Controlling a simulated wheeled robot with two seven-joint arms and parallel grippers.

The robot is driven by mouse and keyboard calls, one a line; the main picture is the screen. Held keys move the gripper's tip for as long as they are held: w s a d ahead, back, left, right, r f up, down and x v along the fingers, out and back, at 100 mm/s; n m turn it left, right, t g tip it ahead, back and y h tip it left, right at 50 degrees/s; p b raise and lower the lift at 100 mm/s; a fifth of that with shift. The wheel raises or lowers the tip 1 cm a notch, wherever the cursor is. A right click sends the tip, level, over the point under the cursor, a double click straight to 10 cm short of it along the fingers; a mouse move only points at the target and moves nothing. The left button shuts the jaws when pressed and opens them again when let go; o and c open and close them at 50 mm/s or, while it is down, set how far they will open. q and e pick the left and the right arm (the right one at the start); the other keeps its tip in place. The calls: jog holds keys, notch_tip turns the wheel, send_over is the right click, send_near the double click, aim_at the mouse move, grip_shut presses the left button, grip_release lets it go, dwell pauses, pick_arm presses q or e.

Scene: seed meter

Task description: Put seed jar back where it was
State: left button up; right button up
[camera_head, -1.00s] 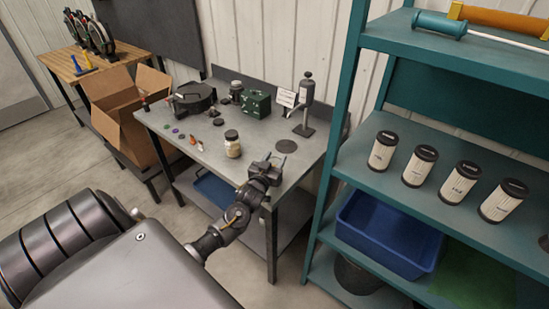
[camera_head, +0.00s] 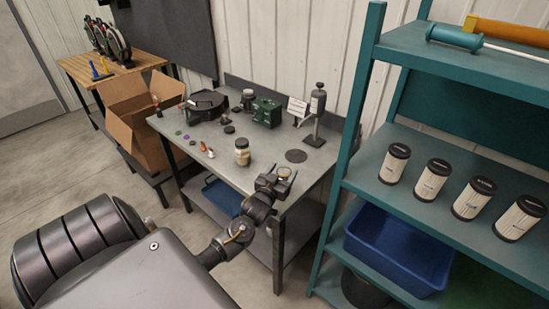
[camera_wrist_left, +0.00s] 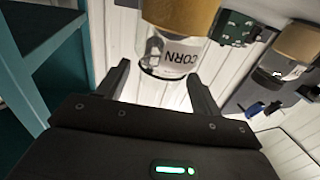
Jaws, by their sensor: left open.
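A seed jar with a "CORN" label and tan contents shows close up in the left wrist view (camera_wrist_left: 172,55), at the fingertips of my open left gripper (camera_wrist_left: 158,75). A second seed jar with a dark lid (camera_head: 242,152) stands upright on the grey table, left of the gripper. It also seems to show in the wrist view (camera_wrist_left: 300,42). My right gripper is not in view.
A grey stand (camera_head: 316,115), a green box (camera_head: 267,112) and small parts (camera_head: 205,150) are on the table. A teal shelf (camera_head: 355,170) with white canisters stands close on the right. A cardboard box (camera_head: 135,122) is at left.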

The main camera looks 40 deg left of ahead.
pick_arm(q)
jog(key=b+v, duration=0.2)
jog(key=v, duration=0.8)
jog(key=shift+s, duration=0.2)
